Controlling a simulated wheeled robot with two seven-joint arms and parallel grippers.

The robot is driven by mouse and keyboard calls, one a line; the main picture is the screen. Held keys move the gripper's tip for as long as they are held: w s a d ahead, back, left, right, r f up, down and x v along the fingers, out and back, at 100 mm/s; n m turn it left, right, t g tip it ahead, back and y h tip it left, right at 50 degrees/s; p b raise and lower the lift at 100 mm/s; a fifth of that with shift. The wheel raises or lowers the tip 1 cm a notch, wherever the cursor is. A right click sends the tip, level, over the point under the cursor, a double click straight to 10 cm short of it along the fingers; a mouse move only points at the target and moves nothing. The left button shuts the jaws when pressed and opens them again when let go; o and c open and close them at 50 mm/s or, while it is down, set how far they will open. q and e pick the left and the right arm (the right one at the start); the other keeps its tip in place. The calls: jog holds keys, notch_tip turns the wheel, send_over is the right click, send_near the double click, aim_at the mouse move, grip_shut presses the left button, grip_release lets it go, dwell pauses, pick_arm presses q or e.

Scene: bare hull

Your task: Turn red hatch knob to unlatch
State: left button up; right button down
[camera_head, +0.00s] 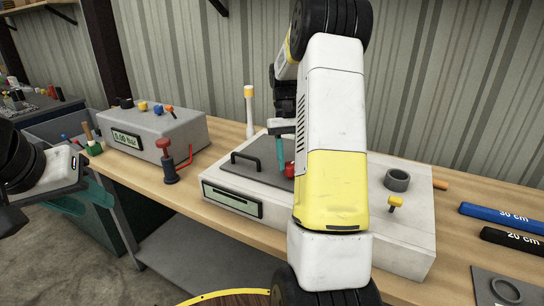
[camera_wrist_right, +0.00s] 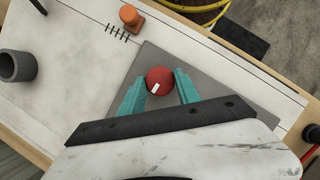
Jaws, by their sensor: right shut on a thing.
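The red hatch knob (camera_wrist_right: 159,80) is round with a white mark on its top. It sits on a dark grey hatch plate (camera_wrist_right: 150,60) set on a pale box. In the head view the knob (camera_head: 289,171) is partly hidden behind my right arm. My right gripper (camera_head: 283,168) reaches down to it, with its teal fingers on either side of the knob in the right wrist view, shut on it. A black handle (camera_head: 245,160) stands on the plate. My left gripper (camera_head: 88,210) is at the left edge, its teal fingers apart and empty, away from the knob.
Blue and black bars (camera_head: 500,215) lie at right.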

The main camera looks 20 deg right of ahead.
jog(key=shift+n, duration=0.5)
jog(key=c, duration=0.9)
grip_release()
jog(key=shift+r, duration=0.1)
jog(key=v, duration=0.7)
jog(key=shift+w+a+r, duration=0.15)
jog(key=shift+w+r, duration=0.05)
jog(key=shift+r, duration=0.1)
jog(key=shift+r, duration=0.1)
